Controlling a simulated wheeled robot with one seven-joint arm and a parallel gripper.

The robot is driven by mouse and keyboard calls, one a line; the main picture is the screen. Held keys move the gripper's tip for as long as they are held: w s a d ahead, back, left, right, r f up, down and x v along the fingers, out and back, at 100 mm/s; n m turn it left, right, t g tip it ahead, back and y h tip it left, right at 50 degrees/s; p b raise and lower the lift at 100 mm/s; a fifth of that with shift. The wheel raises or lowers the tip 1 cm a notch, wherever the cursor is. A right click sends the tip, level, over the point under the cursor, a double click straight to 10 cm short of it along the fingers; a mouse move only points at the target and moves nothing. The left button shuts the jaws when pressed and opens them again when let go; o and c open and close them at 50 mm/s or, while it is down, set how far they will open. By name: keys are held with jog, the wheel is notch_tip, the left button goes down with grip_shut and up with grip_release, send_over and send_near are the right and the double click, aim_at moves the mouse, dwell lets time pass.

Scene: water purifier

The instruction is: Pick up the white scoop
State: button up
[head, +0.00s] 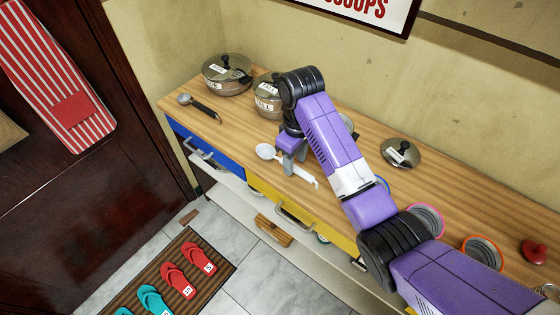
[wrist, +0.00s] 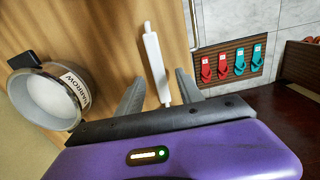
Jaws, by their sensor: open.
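The white scoop (head: 265,151) lies on the wooden counter near its front edge, with its round bowl to the left and its handle pointing right toward the edge. My gripper (head: 291,162) is over the scoop, with its fingers pointing down around the handle. In the wrist view the white handle (wrist: 153,55) runs between the two spread fingers of my gripper (wrist: 159,75). I see a gap on both sides, so the jaws are open and not closed on it. The bowl is hidden in the wrist view.
A lidded pot (head: 226,75) and a smaller labelled pot (head: 267,100) stand at the back. A dark-handled ladle (head: 200,107) lies at the left. A lid (head: 400,153) and colored-rim bowls (head: 425,221) are to the right. Drawer handles (head: 295,214) stick out below the front edge.

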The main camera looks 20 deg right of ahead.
aim_at(295, 167)
jog(key=shift+f, duration=1.6)
grip_shut()
